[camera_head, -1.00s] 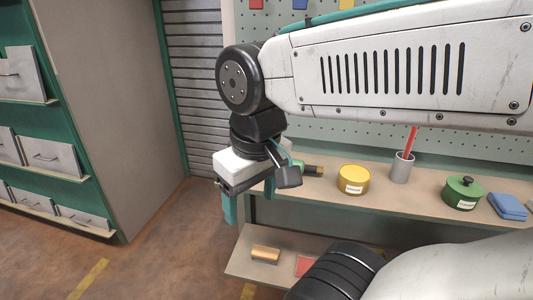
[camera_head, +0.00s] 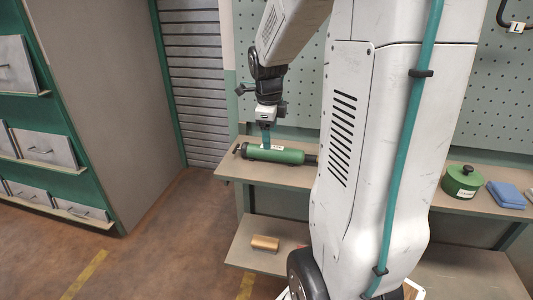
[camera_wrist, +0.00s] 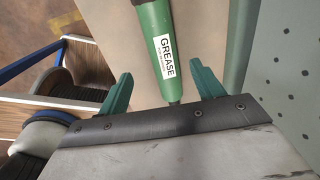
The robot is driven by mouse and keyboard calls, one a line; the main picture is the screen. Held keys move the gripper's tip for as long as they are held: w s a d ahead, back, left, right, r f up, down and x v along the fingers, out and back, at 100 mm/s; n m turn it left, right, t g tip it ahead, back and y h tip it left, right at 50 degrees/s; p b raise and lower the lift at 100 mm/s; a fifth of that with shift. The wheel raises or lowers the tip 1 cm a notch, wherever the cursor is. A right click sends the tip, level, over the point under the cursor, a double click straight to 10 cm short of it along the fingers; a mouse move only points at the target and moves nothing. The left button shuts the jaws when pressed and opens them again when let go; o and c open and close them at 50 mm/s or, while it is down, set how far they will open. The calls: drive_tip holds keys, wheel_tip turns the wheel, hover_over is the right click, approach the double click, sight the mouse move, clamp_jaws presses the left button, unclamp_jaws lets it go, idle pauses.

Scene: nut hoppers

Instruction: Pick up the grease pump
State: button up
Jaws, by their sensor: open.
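The grease pump (camera_head: 275,154) is a green cylinder with black ends, lying on the upper shelf near its left end. In the wrist view the grease pump (camera_wrist: 161,45) shows its white GREASE label, and it lies between my two teal fingers. My gripper (camera_head: 267,140) points down just over the pump's body in the head view. My gripper (camera_wrist: 162,85) is open in the wrist view, with a finger to each side of the pump and a gap visible beside it. Whether the fingertips reach down past the pump's sides is hard to tell.
The upper shelf (camera_head: 235,167) also bears a green lidded pot (camera_head: 462,182) and blue cloths (camera_head: 506,195) to the right. A pegboard (camera_head: 300,90) stands behind. Drawers (camera_head: 45,147) stand at left.

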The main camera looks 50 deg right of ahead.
sight(272, 148)
drive_tip(key=f, duration=0.2)
drive_tip(key=d+f, duration=0.1)
drive_tip(key=f, duration=0.4)
drive_tip(key=shift+w+d, duration=0.25)
drive_tip(key=shift+w, duration=0.1)
clamp_jaws()
wheel_tip(272, 148, up, 10)
drive_tip(key=shift+r, duration=0.1)
drive_tip(key=c, duration=1.1)
unclamp_jaws()
clamp_jaws()
drive_tip(key=shift+a, duration=0.1)
